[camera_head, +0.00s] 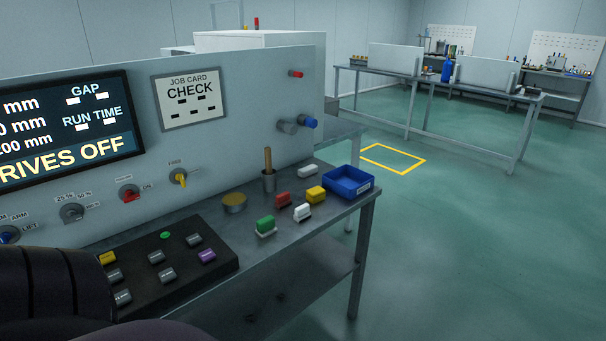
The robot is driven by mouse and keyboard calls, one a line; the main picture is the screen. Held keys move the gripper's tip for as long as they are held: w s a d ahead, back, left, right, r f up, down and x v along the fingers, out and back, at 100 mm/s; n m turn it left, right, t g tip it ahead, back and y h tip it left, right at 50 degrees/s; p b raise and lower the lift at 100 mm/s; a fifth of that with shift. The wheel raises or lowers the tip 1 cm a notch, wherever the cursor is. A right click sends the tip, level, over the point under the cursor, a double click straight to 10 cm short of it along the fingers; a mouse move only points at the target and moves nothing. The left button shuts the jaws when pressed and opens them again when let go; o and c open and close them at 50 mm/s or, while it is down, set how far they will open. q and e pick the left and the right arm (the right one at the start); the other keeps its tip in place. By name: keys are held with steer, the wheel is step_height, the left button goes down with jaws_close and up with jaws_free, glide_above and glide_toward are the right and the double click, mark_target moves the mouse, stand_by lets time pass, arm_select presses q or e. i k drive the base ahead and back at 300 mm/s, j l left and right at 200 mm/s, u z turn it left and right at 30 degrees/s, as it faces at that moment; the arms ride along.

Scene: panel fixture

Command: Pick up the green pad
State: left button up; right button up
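The green pad (265,224) is a small green block with a pale base. It sits on the grey bench shelf in front of the upright panel, to the right of the dark key tray and near the shelf's front edge. Neither of my grippers shows in the head view. A dark rounded part at the bottom left looks like my own body and covers the lower left of the bench.
Near the pad are a red block (283,200), a white block (302,212), a yellow block (316,194), a round tin (234,203) and a cup with a wooden handle (268,182). A blue bin (348,182) stands at the right end. Open floor lies to the right.

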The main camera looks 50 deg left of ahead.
mark_target(266, 226)
steer(key=i+u, duration=0.1)
steer(key=i, duration=1.2)
steer(key=i+u, duration=0.15)
steer(key=i, duration=0.5)
steer(key=i+l+u, duration=0.15)
steer(key=i, duration=0.5)
steer(key=i+u, duration=0.2)
steer(key=u, duration=0.15)
steer(key=i+u, duration=0.15)
steer(key=u, duration=0.2)
steer(key=i+l+u, duration=0.15)
steer(key=u, duration=3.05)
